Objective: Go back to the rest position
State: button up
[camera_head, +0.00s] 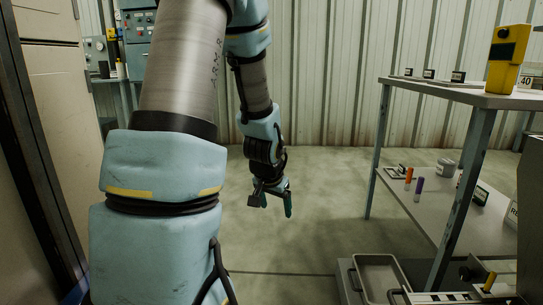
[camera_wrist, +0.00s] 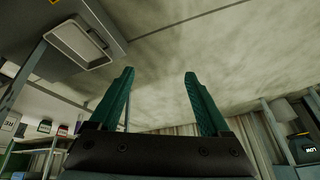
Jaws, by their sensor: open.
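My gripper (camera_head: 271,200) hangs in front of the corrugated wall, above the bare floor, in the head view. In the wrist view its two green fingers (camera_wrist: 158,98) stand well apart with nothing between them. It is open and empty and touches nothing that I can see. My arm fills the left middle of the head view and hides part of the room behind it.
A two-level table (camera_head: 445,92) stands at the right, with a yellow device (camera_head: 507,58) on top and an orange (camera_head: 408,177) and a purple cylinder (camera_head: 419,188) on its lower shelf. A grey tray (camera_head: 364,262) sits low beside it. The floor (camera_head: 318,200) between is clear.

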jog(key=s+a+r+n+g+y, duration=0.1)
jog(key=s+a+r+n+g, duration=0.2)
jog(key=s, duration=0.4)
jog(key=s+a+r+n, duration=0.1)
jog(key=s+a+n, duration=0.1)
jog(key=s+a, duration=0.4)
notch_tip(320, 180, up, 35)
jog(key=d+p, duration=0.1)
jog(key=p, duration=3.4)
jog(key=shift+s+d+r, duration=0.15)
jog(key=shift+s, duration=0.1)
